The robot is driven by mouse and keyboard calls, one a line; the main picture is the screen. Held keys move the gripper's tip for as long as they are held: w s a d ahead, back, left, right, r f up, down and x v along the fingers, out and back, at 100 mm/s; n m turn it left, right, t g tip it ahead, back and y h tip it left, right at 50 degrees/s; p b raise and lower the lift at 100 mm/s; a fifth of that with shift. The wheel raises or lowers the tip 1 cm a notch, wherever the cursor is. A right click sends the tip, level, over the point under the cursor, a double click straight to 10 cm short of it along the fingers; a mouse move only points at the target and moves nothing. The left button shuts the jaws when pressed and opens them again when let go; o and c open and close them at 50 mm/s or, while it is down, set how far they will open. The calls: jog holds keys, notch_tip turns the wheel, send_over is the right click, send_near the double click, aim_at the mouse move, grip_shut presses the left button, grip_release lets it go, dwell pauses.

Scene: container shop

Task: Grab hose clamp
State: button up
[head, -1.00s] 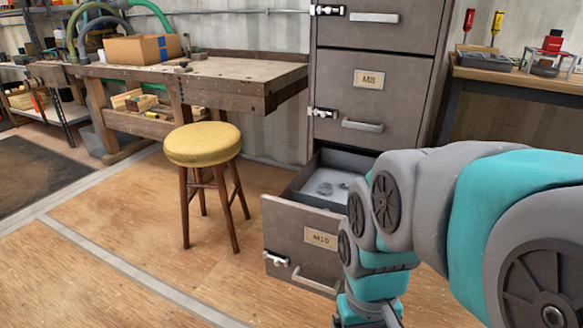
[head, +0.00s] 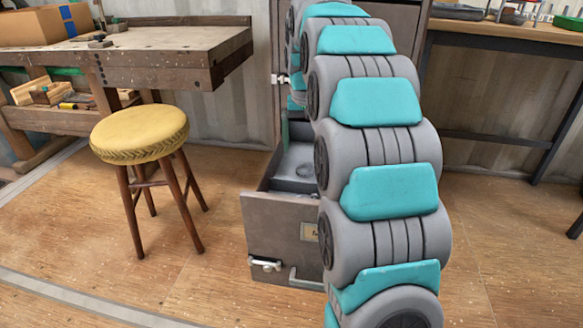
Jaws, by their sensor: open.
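The lowest drawer (head: 272,222) of the grey filing cabinet is pulled open, and its inside shows to the left of my arm. A small, faint, ring-like metal thing (head: 304,170) lies on the drawer floor; it may be a hose clamp, but it is too small to be sure. My arm stretches from the bottom right up to the cabinet and covers the right part of the drawer. Its far end bends down close to the cabinet front, above the back of the drawer. The fingers of my gripper are hidden behind my arm.
A yellow-topped stool (head: 140,133) stands left of the drawer, with a floor gap between them. A wooden workbench (head: 165,58) with a cardboard box (head: 30,27) is behind it. A dark-framed bench (head: 505,33) stands at the right. The wooden floor in front is clear.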

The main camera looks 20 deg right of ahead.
aim_at(304, 171)
jog(key=shift+w+d+f, duration=0.2)
jog(key=shift+w+f, duration=0.45)
jog(key=shift+f, duration=0.05)
jog(key=f, duration=0.4)
jog(key=d+f, duration=0.1)
jog(key=f, duration=0.1)
jog(key=shift+w+f, duration=0.3)
jog(key=shift+f, duration=0.05)
jog(key=c, duration=1.4)
jog(key=shift+r, duration=0.15)
